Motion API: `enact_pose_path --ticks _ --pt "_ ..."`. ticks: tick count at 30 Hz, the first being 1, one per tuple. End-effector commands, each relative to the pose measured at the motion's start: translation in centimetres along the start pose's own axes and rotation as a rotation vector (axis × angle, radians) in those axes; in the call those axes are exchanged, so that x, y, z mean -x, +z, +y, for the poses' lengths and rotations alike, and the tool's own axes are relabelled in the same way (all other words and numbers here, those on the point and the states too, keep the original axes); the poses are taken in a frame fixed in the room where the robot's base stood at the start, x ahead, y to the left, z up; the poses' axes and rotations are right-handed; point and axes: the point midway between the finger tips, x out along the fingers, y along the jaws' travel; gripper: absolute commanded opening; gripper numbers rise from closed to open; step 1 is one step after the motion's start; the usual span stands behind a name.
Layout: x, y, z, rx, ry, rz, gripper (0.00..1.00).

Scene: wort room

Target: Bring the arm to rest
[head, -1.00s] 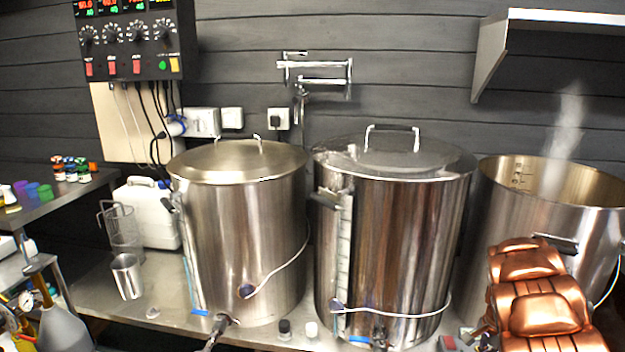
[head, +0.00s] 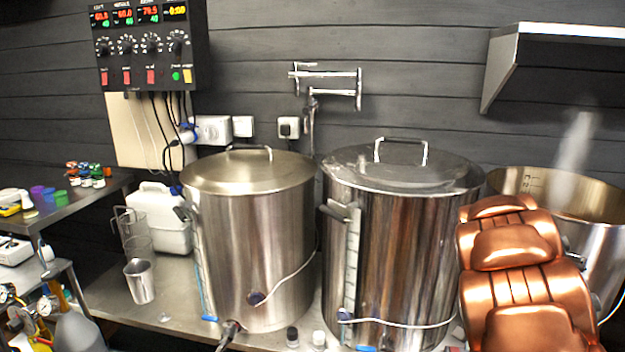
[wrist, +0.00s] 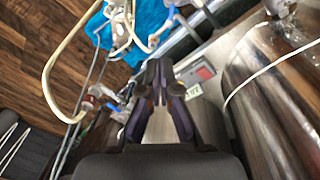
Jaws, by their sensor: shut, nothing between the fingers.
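My gripper (wrist: 160,82) shows in the wrist view with its dark fingers together and nothing between them. It hangs over the front edge of the steel bench, beside a shiny steel kettle (wrist: 285,95) on the right. In the head view my copper-coloured arm covers the lower right, in front of the open steaming kettle (head: 600,235). The gripper itself is not visible in the head view.
Two lidded kettles, one at left (head: 250,240) and one in the middle (head: 400,250), stand on the steel bench (head: 110,295). A control panel (head: 150,45) hangs above. In the wrist view, hoses (wrist: 55,60) and a blue cloth-like thing (wrist: 145,20) lie near the gripper, above a wood floor (wrist: 40,35).

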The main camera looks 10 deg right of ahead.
Motion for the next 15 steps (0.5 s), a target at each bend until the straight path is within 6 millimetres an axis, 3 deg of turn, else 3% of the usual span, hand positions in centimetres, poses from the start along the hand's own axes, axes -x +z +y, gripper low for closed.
enact_pose_path --ticks 1,6,15 --pt "1.7 1.4 0.0 0.032 0.001 0.002 0.00" --pt "5.6 6.2 0.3 0.141 0.002 -0.005 0.00" --pt "10.9 15.4 1.9 0.366 -0.007 -0.034 0.00"
